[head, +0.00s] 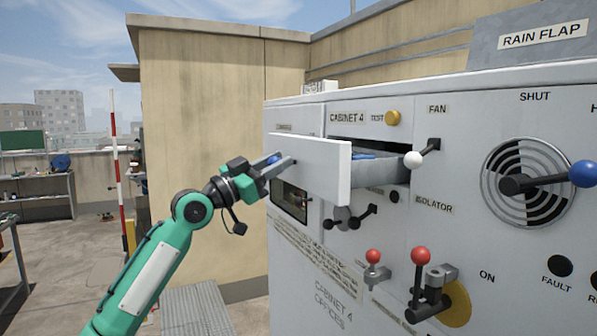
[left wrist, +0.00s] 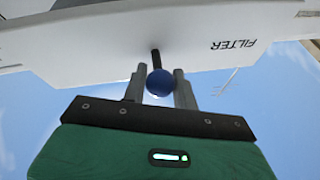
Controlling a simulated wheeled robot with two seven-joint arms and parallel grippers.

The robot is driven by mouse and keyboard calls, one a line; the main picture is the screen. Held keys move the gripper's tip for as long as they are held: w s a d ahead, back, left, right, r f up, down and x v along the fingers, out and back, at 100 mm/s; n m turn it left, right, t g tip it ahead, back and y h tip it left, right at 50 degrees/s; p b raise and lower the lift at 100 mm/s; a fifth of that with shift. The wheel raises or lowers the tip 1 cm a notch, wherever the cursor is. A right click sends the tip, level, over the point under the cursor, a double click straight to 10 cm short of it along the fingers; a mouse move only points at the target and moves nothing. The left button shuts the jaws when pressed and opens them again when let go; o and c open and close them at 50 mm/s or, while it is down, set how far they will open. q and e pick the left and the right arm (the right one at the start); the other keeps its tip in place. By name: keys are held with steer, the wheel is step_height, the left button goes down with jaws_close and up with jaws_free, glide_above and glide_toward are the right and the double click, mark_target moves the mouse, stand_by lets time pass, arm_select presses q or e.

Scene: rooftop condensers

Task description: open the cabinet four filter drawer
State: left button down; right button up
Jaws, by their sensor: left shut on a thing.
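The filter drawer of cabinet 4 stands well out of the cabinet (head: 455,215); its white front panel (head: 325,168) is clear of the cabinet face, and its grey side (head: 380,172) shows behind it. Something blue shows inside. In the left wrist view the drawer front (left wrist: 110,40) carries an upside-down FILTER label (left wrist: 233,45). My left gripper (head: 283,164) is at the outer face of the drawer front. Its fingers (left wrist: 160,78) are shut on the blue ball handle (left wrist: 159,83), one finger on each side. My right gripper is not in view.
A white-knobbed fan lever (head: 413,160) is close beside the drawer's right side. Below are a black handle (head: 350,216) and red-knobbed levers (head: 420,255). A blue-knobbed lever (head: 584,173) crosses the round vent. A red-and-white pole (head: 117,180) stands left; rooftop floor there is open.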

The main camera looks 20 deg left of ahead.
arm_select(q)
steer(key=shift+s+a+b, duration=0.4)
steer(key=shift+s+a, duration=0.45)
steer(key=c, duration=1.1)
jaws_free()
steer(key=shift+c, duration=0.2)
steer(key=b+v, duration=0.7)
steer(key=v, duration=0.6)
steer(key=shift+s+a, duration=0.3)
steer(key=shift+f, duration=0.1)
